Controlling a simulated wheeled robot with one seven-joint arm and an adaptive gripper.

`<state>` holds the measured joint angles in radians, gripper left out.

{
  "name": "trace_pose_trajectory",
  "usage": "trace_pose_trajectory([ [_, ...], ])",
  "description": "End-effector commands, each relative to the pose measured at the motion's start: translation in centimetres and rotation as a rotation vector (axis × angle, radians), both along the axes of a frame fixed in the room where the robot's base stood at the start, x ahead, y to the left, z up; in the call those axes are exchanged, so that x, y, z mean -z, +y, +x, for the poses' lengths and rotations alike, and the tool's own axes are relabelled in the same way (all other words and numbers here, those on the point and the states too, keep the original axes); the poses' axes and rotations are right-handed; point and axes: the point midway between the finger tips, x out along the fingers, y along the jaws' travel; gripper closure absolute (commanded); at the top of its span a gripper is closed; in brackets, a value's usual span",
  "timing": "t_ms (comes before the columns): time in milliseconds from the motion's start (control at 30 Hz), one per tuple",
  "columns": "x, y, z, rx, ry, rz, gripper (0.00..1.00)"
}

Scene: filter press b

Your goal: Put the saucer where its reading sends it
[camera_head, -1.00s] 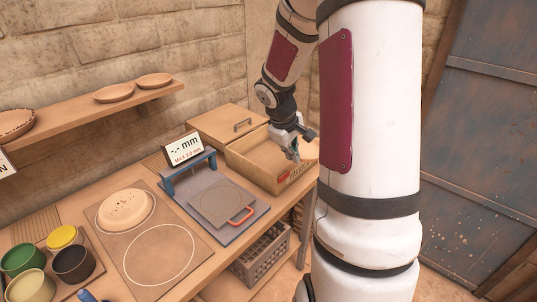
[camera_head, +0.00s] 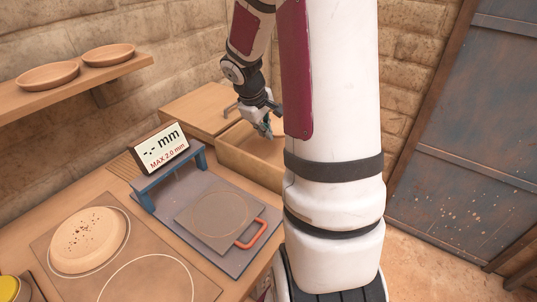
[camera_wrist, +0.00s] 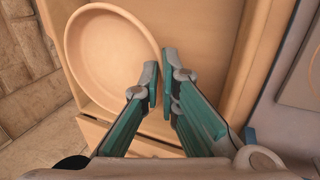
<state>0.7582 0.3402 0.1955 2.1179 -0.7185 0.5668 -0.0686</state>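A plain pale clay saucer (camera_wrist: 105,50) shows in the wrist view over the open wooden box, its rim between my fingertips. My gripper (camera_wrist: 160,82) is nearly closed, one finger inside the rim and one outside; I cannot tell whether the saucer touches the box floor. In the head view my gripper (camera_head: 265,127) is at the open box (camera_head: 235,150), and the saucer is hidden. The gauge display (camera_head: 162,149) reads "-.- mm" and "MAX 2.0 mm". The gauge plate (camera_head: 215,216) with a red handle is empty.
A speckled pale clay piece (camera_head: 88,240) lies bottom up in a white ring on the board at left; another ring beside it is empty. A closed wooden box (camera_head: 200,105) stands behind the open one. A wall shelf (camera_head: 75,88) holds saucers.

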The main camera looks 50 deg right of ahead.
Motion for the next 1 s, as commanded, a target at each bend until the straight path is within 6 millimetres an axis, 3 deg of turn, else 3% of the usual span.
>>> trace_pose_trajectory([
  [300,5.0,0.1,0.2,-0.001,0.003,0.002,1.00],
  [700,9.5,0.0,0.2,0.000,0.002,0.001,1.00],
  [1000,10.2,0.0,0.1,0.000,-0.001,0.000,1.00],
])
